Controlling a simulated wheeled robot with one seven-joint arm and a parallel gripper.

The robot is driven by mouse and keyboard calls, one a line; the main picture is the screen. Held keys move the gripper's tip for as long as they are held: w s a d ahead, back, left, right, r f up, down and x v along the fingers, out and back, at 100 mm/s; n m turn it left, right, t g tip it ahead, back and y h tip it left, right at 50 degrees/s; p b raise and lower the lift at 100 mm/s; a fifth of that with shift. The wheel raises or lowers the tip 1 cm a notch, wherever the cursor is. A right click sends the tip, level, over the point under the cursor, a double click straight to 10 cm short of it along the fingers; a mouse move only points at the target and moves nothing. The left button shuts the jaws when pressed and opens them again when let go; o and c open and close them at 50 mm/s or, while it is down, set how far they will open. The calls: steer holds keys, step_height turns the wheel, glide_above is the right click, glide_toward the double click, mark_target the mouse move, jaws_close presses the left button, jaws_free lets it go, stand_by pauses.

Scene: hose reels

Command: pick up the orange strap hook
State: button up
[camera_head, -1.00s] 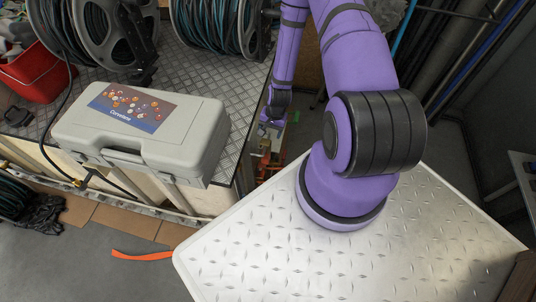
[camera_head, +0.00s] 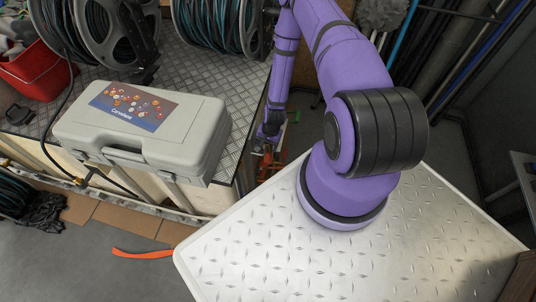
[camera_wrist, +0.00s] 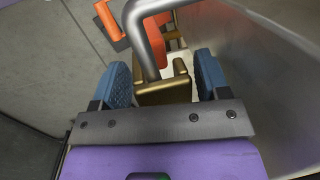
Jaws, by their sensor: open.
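In the wrist view, a thick grey bent bar (camera_wrist: 146,40) and a brass-coloured metal piece (camera_wrist: 165,92) show between the blue finger pads of my gripper (camera_wrist: 160,80). I cannot tell which of these parts form the orange strap hook. My gripper is open, and nothing is clearly clamped in it. In the head view my gripper (camera_head: 264,142) is small, beside the bench edge, near orange-red items (camera_head: 268,166) low down.
A grey case (camera_head: 140,130) lies on the metal-topped bench (camera_head: 243,112), with hose reels (camera_head: 222,28) behind and a red bucket (camera_head: 35,78) at left. An orange strap (camera_head: 142,254) lies on the floor. An orange handle (camera_wrist: 106,17) shows at upper left in the wrist view.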

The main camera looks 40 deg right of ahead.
jaws_close()
steer(key=shift+r, duration=0.1)
stand_by(0.3)
